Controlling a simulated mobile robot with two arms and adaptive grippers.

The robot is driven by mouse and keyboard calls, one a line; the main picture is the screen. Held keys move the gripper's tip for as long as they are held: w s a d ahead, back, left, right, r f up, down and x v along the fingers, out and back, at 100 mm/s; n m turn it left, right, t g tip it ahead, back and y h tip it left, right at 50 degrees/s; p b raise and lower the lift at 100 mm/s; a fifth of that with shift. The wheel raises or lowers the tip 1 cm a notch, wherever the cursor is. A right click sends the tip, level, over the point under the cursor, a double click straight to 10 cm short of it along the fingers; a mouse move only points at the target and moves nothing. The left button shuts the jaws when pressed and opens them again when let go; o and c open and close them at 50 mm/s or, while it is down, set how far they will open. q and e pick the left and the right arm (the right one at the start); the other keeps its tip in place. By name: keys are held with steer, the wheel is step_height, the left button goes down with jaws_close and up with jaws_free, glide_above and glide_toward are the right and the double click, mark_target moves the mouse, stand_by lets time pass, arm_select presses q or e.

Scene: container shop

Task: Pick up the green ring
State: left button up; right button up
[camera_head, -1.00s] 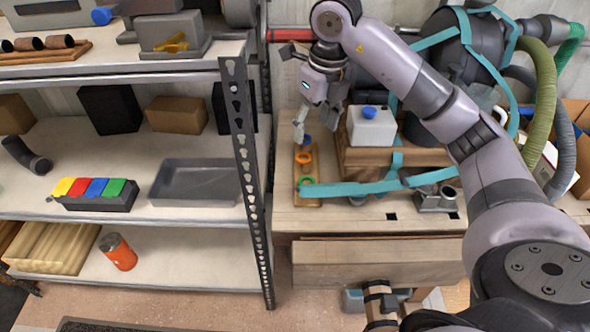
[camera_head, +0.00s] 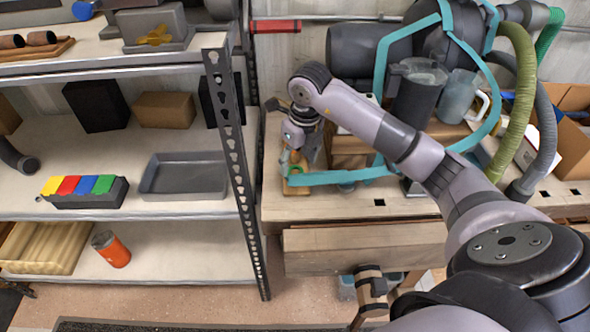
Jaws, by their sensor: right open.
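The green ring (camera_head: 296,170) is near the front end of a small wooden board (camera_head: 299,189) on the workbench, just left of the teal band. My right gripper (camera_head: 293,153) is open and hangs over the board, close behind and above the green ring. The gripper and wrist hide much of the board and most of the orange ring. I cannot tell whether the fingers touch the green ring.
A teal band (camera_head: 340,177) runs close beside the board. A wooden box (camera_head: 350,151) and a dark pitcher (camera_head: 417,95) stand right of it. The metal shelf's upright post (camera_head: 232,130) is close on the left. The bench (camera_head: 330,206) is bare in front.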

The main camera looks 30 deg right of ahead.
mark_target(295, 172)
steer(key=shift+w+f, duration=0.2)
steer(key=shift+f, duration=1)
steer(key=shift+c, duration=0.5)
steer(key=c, duration=0.7)
steer(key=shift+c, duration=0.2)
